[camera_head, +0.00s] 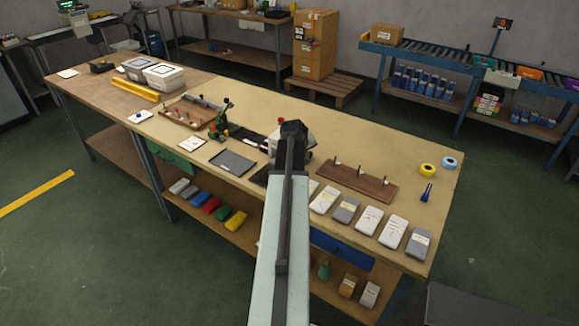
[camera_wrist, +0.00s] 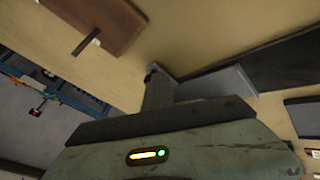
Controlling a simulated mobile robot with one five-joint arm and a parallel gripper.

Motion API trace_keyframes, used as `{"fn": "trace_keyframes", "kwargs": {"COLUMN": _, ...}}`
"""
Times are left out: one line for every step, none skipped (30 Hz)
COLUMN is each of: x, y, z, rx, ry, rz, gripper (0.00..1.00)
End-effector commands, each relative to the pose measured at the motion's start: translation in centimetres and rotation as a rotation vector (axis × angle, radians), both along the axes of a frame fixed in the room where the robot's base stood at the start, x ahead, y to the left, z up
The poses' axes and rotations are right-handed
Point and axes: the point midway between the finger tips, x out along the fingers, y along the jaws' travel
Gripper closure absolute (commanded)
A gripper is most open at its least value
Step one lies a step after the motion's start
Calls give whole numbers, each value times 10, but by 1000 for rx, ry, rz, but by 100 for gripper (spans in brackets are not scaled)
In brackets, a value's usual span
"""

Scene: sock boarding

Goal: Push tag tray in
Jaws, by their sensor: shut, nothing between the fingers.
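A flat dark grey tray (camera_head: 232,162) lies on the bench top, left of my arm in the head view; I cannot tell if it is the tag tray. My gripper (camera_wrist: 153,72) is shut and empty, low over the bench top. Its dark end (camera_head: 292,128) shows in the head view, but the fingertips are hidden there. In the wrist view a grey block (camera_wrist: 218,83) and a long dark slab (camera_wrist: 275,62) lie just right of the fingers; contact is unclear. A white and dark machine (camera_head: 306,140) is partly hidden behind my arm.
A brown pegged board (camera_head: 352,183) and several packets (camera_head: 367,219) lie right of my arm. A blue drawer front (camera_head: 342,250) sits under the bench edge.

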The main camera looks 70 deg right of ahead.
Motion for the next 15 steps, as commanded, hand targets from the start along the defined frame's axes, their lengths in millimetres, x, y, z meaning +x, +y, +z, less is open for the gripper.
{"fn": "trace_keyframes", "kwargs": {"x": 1, "y": -9, "z": 4, "rx": -27, "ry": -2, "rz": 4, "gripper": 100}}
{"fn": "trace_keyframes", "kwargs": {"x": 1, "y": -9, "z": 4, "rx": -27, "ry": -2, "rz": 4, "gripper": 100}}
{"fn": "trace_keyframes", "kwargs": {"x": 1, "y": -10, "z": 4, "rx": -27, "ry": -2, "rz": 4, "gripper": 100}}
{"fn": "trace_keyframes", "kwargs": {"x": 1, "y": -10, "z": 5, "rx": -27, "ry": -2, "rz": 4, "gripper": 100}}
{"fn": "trace_keyframes", "kwargs": {"x": 1, "y": -9, "z": 5, "rx": -28, "ry": -1, "rz": 4, "gripper": 100}}
{"fn": "trace_keyframes", "kwargs": {"x": 1, "y": -9, "z": 7, "rx": -27, "ry": 0, "rz": 3, "gripper": 100}}
{"fn": "trace_keyframes", "kwargs": {"x": 0, "y": -7, "z": 9, "rx": -27, "ry": 0, "rz": 3, "gripper": 100}}
{"fn": "trace_keyframes", "kwargs": {"x": 0, "y": -6, "z": 11, "rx": -27, "ry": 0, "rz": 3, "gripper": 100}}
{"fn": "trace_keyframes", "kwargs": {"x": -1, "y": -3, "z": 16, "rx": -25, "ry": 0, "rz": 3, "gripper": 100}}
{"fn": "trace_keyframes", "kwargs": {"x": -1, "y": 0, "z": 20, "rx": -25, "ry": 0, "rz": 3, "gripper": 100}}
{"fn": "trace_keyframes", "kwargs": {"x": -2, "y": 3, "z": 24, "rx": -25, "ry": 0, "rz": 3, "gripper": 100}}
{"fn": "trace_keyframes", "kwargs": {"x": -2, "y": 8, "z": 30, "rx": -23, "ry": 1, "rz": 2, "gripper": 100}}
{"fn": "trace_keyframes", "kwargs": {"x": -3, "y": 13, "z": 35, "rx": -21, "ry": 0, "rz": 2, "gripper": 100}}
{"fn": "trace_keyframes", "kwargs": {"x": -3, "y": 17, "z": 40, "rx": -20, "ry": 0, "rz": 2, "gripper": 100}}
{"fn": "trace_keyframes", "kwargs": {"x": -4, "y": 24, "z": 47, "rx": -17, "ry": 1, "rz": 2, "gripper": 100}}
